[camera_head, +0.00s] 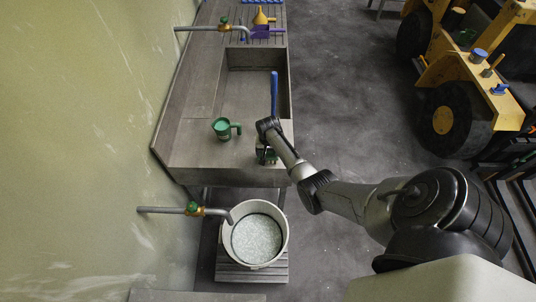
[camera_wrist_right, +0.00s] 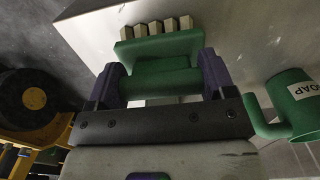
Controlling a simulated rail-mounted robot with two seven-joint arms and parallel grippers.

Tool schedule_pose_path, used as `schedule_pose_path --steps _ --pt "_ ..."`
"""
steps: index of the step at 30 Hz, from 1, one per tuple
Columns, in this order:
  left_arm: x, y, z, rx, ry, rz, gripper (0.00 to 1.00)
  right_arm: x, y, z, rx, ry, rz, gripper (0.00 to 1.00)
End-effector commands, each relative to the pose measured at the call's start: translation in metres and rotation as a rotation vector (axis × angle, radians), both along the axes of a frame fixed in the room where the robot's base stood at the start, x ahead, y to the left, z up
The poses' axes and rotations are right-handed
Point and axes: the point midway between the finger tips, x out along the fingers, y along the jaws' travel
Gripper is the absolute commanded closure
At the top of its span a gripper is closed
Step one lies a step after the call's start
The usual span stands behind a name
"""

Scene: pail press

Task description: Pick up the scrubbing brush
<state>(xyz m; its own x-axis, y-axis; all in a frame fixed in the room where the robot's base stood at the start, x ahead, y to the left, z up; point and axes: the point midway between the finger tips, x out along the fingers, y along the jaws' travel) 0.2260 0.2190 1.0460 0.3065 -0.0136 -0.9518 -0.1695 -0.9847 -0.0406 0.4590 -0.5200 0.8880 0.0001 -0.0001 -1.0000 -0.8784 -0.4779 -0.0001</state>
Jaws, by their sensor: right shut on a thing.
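The scrubbing brush (camera_wrist_right: 158,52) is green with a row of pale bristle tufts along its far side. In the right wrist view its green handle part lies between the two dark fingers of my right gripper (camera_wrist_right: 160,82), which is shut on it. In the head view my right gripper (camera_head: 266,154) is over the near right part of the grey sink counter (camera_head: 205,155), and the brush is mostly hidden there. I cannot tell whether the brush still touches the counter. My left gripper is not in view.
A green mug (camera_head: 222,129) stands left of my gripper; its SOAP label shows in the wrist view (camera_wrist_right: 290,105). A blue bar (camera_head: 274,92) is by the basin's right edge. Below are a tap (camera_head: 193,209) and a pail (camera_head: 228,244) of pale contents. A yellow vehicle (camera_head: 443,65) stands right.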

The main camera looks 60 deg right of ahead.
Motion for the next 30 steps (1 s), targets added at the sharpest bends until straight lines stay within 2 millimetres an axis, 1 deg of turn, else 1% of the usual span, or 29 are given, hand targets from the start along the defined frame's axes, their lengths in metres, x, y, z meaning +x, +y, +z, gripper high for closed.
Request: schedule_pose_path --steps 5,8,11,14,15,17,24,30 --pt "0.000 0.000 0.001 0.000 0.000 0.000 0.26 0.000 0.000 0.002 0.000 0.000 0.000 0.48" --pt "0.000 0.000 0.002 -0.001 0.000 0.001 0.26 0.000 0.000 0.007 -0.001 0.000 0.000 0.48" --pt "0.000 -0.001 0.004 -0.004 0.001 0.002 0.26 0.000 0.000 0.018 -0.001 -0.002 0.000 0.48" --pt "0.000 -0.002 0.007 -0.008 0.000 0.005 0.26 0.001 -0.001 0.035 -0.003 -0.004 0.000 0.48" --pt "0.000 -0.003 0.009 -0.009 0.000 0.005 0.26 0.001 -0.001 0.044 -0.003 -0.004 0.001 0.48" --pt "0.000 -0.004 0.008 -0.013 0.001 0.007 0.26 -0.009 -0.011 0.048 -0.004 0.001 -0.003 0.48" --pt "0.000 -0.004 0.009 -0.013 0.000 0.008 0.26 -0.043 -0.046 0.077 -0.004 0.000 -0.002 0.48" --pt "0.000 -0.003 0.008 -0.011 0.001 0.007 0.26 -0.064 -0.068 0.096 -0.003 0.001 -0.001 0.48"
